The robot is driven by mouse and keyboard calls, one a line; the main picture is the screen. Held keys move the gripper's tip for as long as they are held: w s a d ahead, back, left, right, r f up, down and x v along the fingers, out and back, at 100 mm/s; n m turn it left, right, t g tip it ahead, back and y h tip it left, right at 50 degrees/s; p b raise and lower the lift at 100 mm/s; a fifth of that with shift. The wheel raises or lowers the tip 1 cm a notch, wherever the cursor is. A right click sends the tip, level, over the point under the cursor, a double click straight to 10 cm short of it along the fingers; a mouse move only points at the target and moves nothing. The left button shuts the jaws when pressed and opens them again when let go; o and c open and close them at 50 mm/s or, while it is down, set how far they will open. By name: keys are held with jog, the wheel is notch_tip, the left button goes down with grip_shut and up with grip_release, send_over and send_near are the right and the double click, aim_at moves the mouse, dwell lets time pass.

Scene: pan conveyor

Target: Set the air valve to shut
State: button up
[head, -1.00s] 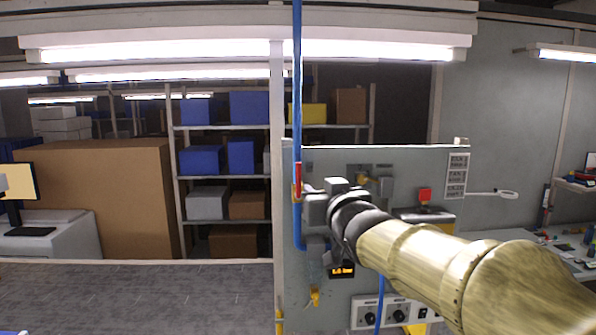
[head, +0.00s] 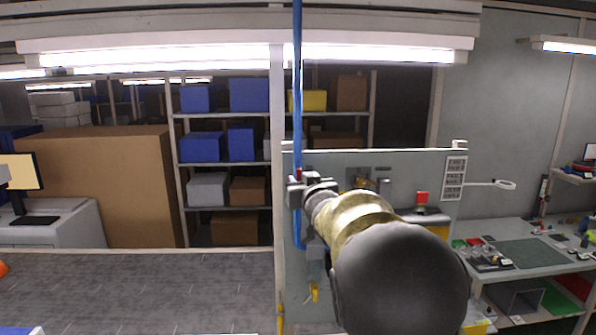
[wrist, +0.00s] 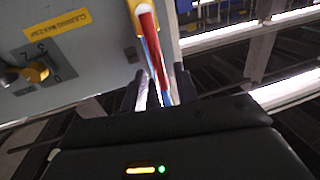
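The air valve's red lever (head: 298,173) shows at the blue vertical pipe (head: 298,90), at the left edge of the grey panel; my gripper (head: 303,190) hides most of the valve in the head view. In the wrist view the red lever (wrist: 153,52) runs from a yellow valve body (wrist: 136,8) along the blue pipe towards the space between my fingers. My gripper (wrist: 158,88) is open, one finger on each side of the lever's end. I cannot tell whether a finger touches it.
In the wrist view a yellow selector knob (wrist: 37,72) sits left of my fingers.

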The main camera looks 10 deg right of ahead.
jog(key=shift+w+a+p, duration=0.15)
jog(key=shift+w+p, duration=0.35)
jog(key=shift+w, duration=0.85)
jog(key=shift+c, duration=0.4)
grip_shut()
